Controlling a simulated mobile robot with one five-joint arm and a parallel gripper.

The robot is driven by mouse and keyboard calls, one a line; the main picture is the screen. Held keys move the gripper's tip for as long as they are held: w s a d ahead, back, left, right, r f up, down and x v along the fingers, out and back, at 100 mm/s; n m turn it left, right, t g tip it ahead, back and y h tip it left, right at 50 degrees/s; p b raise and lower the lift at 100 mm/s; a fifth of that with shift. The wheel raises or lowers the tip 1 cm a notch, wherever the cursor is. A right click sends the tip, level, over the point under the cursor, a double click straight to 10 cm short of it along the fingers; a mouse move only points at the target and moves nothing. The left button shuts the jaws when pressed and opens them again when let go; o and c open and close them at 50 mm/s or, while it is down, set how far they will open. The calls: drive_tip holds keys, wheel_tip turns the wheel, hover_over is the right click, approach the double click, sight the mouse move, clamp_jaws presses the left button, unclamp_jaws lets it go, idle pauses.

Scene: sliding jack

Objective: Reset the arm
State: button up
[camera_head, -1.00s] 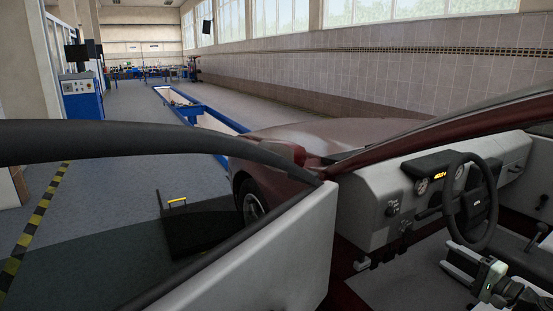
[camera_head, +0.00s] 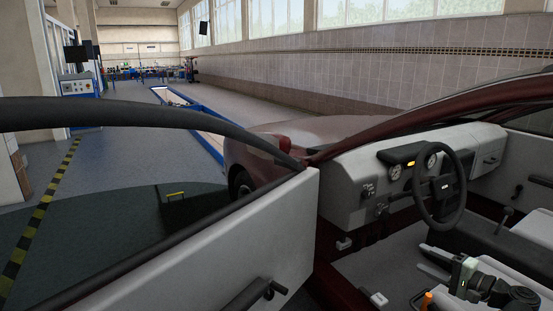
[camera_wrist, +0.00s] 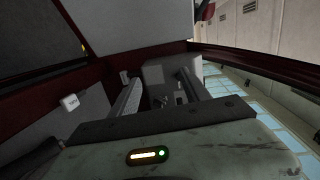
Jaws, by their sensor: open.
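My arm (camera_head: 490,287) reaches over the car's front seat area at the lower right of the head view. My gripper (camera_head: 432,265) is at its left end, with its fingers pointing left. In the wrist view my gripper (camera_wrist: 160,84) has its two fingers spread apart, with nothing seen between them. The grey dashboard block (camera_wrist: 160,72) shows beyond the fingers. The gripper is below and in front of the steering wheel (camera_head: 440,187) in the picture, apart from it.
The open car door (camera_head: 255,250) stands close in front, its dark window frame (camera_head: 150,118) crossing the view. The dashboard (camera_head: 370,175) lies behind the wheel. A dark platform with a yellow handle (camera_head: 175,195) is on the floor beyond the door. Open floor lies at left.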

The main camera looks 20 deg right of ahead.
drive_tip(key=w+a+f+n+g+y, duration=0.1)
drive_tip(key=w+a+f+n+g, duration=0.15)
drive_tip(key=a+f, duration=0.45)
drive_tip(key=w+a+f+n+g, duration=0.2)
drive_tip(key=w+a+g, duration=0.2)
drive_tip(key=a, duration=0.6)
drive_tip(key=w+a+f+n+g+y, duration=0.1)
drive_tip(key=w+a+f+n+g, duration=0.25)
drive_tip(key=a, duration=0.55)
drive_tip(key=s+a+f+n+g+h, duration=0.2)
drive_tip(key=a+f+n+g+h, duration=0.15)
drive_tip(key=a, duration=0.55)
drive_tip(key=s+a+f+n+g+h, duration=0.1)
drive_tip(key=a+f+n+g+h, duration=0.25)
drive_tip(key=a, duration=0.55)
wheel_tip(320, 180, up, 25)
drive_tip(key=m+t+p, duration=0.1)
drive_tip(key=p, duration=2.5)
drive_tip(key=shift+d+f, duration=0.15)
drive_tip(key=shift+d, duration=0.05)
drive_tip(key=shift+s, duration=0.1)
